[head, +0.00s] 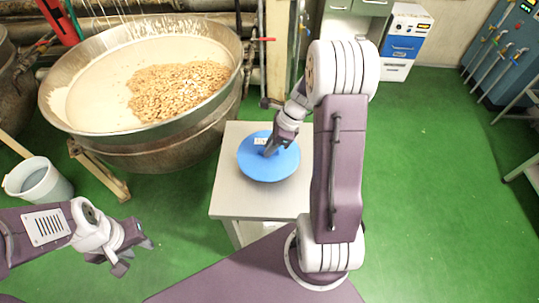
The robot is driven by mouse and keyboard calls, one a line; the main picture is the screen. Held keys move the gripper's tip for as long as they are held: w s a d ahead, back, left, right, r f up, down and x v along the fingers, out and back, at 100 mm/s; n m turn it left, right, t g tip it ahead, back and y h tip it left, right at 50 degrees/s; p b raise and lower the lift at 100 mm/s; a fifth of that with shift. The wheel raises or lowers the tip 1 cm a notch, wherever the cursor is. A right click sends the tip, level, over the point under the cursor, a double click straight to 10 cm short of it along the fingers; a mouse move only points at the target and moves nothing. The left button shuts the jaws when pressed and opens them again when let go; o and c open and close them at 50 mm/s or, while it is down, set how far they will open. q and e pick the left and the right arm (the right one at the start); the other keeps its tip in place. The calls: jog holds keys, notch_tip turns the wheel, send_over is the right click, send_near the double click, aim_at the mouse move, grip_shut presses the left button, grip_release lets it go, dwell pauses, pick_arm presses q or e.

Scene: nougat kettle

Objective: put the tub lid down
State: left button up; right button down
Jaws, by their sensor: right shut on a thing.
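The tub lid (268,168) is a round blue disc with a small pale label near its far edge. It shows over the top of a pale grey stand, and I cannot tell whether it touches the stand. My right gripper (271,150) is shut on the lid at its raised middle, and partly hides it. My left gripper (133,258) is at the lower left, over the green floor, apart from the lid, with its fingers spread and nothing between them.
The grey stand (228,198) has bare top around the lid. A large metal kettle (160,148) with pale mix and a heap of nuts stands at the upper left. A grey bucket (38,181) stands at the far left. Green floor is clear on the right.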

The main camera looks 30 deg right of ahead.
notch_tip(320, 180, down, 4)
jog(key=shift+s+r+b, duration=0.1)
jog(key=shift+b, duration=0.55)
jog(key=shift+f, duration=0.25)
